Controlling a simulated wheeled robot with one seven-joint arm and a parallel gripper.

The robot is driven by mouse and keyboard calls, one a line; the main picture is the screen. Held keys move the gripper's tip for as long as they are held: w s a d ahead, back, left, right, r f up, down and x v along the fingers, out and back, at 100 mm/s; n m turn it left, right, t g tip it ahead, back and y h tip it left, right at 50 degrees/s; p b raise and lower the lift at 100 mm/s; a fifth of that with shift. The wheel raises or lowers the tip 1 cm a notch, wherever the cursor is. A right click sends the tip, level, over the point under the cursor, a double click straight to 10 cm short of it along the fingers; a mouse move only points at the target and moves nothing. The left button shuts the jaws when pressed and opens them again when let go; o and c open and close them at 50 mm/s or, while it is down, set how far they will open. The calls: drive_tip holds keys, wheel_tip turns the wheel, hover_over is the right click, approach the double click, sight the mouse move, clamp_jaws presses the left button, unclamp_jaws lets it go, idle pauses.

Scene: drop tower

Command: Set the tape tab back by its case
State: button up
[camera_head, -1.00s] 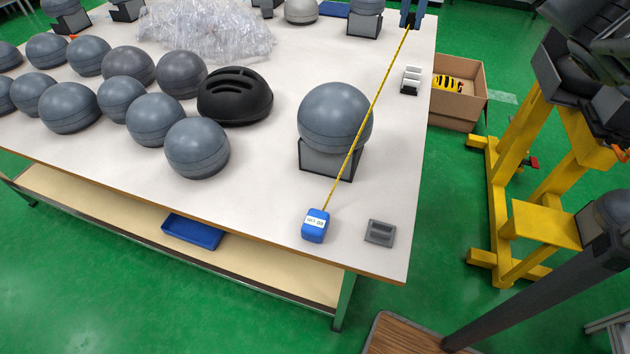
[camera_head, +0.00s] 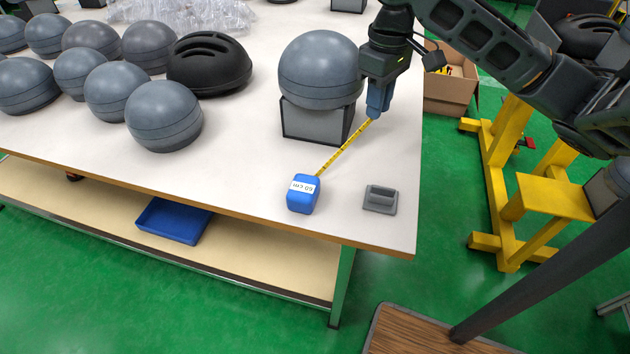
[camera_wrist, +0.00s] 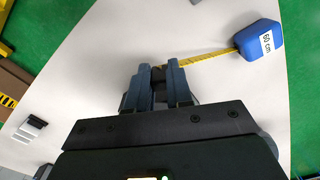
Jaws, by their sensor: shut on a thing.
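The blue tape case (camera_head: 303,194) with a white label sits on the white table near its front edge. A short length of yellow tape (camera_head: 344,149) runs from the case up to my gripper (camera_head: 376,112). My gripper is shut on the tape tab at the tape's outer end, to the right of the grey ball on its stand. The tab itself is mostly hidden between the fingers. In the wrist view the case (camera_wrist: 260,43) lies at the upper right, and the tape leads to the fingertips (camera_wrist: 160,70), a short gap from the case.
A grey ball (camera_head: 319,70) on a box stand (camera_head: 315,121) is close left of my gripper. A small grey block (camera_head: 380,198) lies right of the case. A black helmet (camera_head: 208,65) and several grey balls fill the left. The table's front and right edges are near.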

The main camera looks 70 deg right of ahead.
sight(316, 173)
drive_tip(key=shift+a+f+n, duration=0.3)
drive_tip(key=shift+a+f, duration=0.15)
drive_tip(key=shift+f, duration=0.05)
drive_tip(key=shift+o, duration=0.2)
drive_tip(key=w+a+f, duration=0.2)
drive_tip(key=w, duration=0.1)
drive_tip(key=w+a+f, duration=0.2)
drive_tip(key=w, duration=0.1)
drive_tip(key=w+a+f, duration=0.2)
drive_tip(key=w+a, duration=0.1)
drive_tip(key=shift+a+f, duration=0.1)
drive_tip(key=shift+f, duration=2.35)
clamp_jaws()
drive_tip(key=shift+f, duration=0.15)
drive_tip(key=o, duration=0.7)
unclamp_jaws()
